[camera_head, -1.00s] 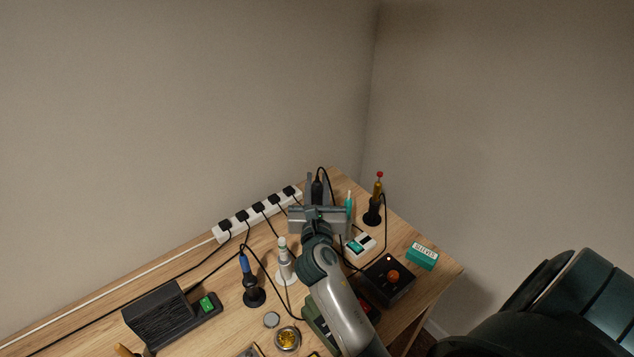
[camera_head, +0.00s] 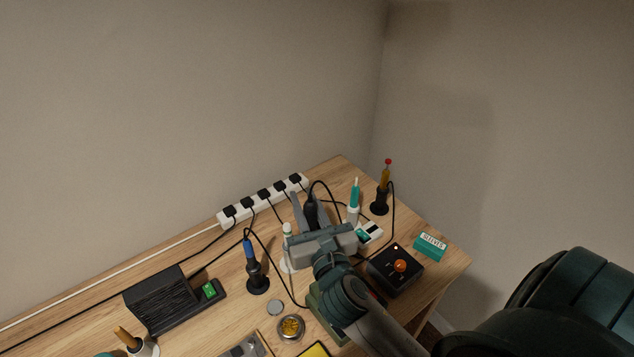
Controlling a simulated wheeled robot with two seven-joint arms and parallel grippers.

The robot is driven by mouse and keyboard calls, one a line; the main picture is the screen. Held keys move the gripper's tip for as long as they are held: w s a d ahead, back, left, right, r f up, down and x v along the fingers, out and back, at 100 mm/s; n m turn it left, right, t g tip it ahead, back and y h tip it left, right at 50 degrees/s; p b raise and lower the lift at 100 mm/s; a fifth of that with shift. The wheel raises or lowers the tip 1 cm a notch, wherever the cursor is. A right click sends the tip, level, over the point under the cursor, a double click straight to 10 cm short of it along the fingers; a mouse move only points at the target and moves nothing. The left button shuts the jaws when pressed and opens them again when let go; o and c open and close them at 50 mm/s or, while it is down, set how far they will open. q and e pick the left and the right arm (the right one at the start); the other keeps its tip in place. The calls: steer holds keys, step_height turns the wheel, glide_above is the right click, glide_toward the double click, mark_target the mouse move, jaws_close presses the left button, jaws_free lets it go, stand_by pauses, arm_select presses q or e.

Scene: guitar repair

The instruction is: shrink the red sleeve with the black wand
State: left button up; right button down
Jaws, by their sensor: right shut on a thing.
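The black wand (camera_head: 311,214) stands between the fingers of my right gripper (camera_head: 311,202), which is shut on it near the back corner of the bench. A black cable arcs from its upper end. The gripper body hides its lower part. I cannot make out a red sleeve; it may be hidden by my right arm or outside the view. A teal box marked SLEEVES (camera_head: 430,246) lies near the right edge. My left gripper is not in view.
A white power strip (camera_head: 265,201) runs along the back. A white-and-teal tool (camera_head: 354,203), a red-tipped amber tool (camera_head: 384,182) and a blue-handled tool (camera_head: 250,253) stand nearby. A black box with an orange knob (camera_head: 398,268) sits right of my arm. A gold-filled tin (camera_head: 291,328) lies in front.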

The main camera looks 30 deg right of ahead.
steer(key=s+a+n+y+b, duration=0.1)
steer(key=s+a+n+y, duration=0.1)
steer(key=s+a+y, duration=0.2)
steer(key=s+a, duration=0.3)
steer(key=shift+s+a+f+n+t+y+b, duration=0.2)
steer(key=shift+s+f+n+t+y+b, duration=0.1)
steer(key=shift+n, duration=0.1)
steer(key=shift+a, duration=0.1)
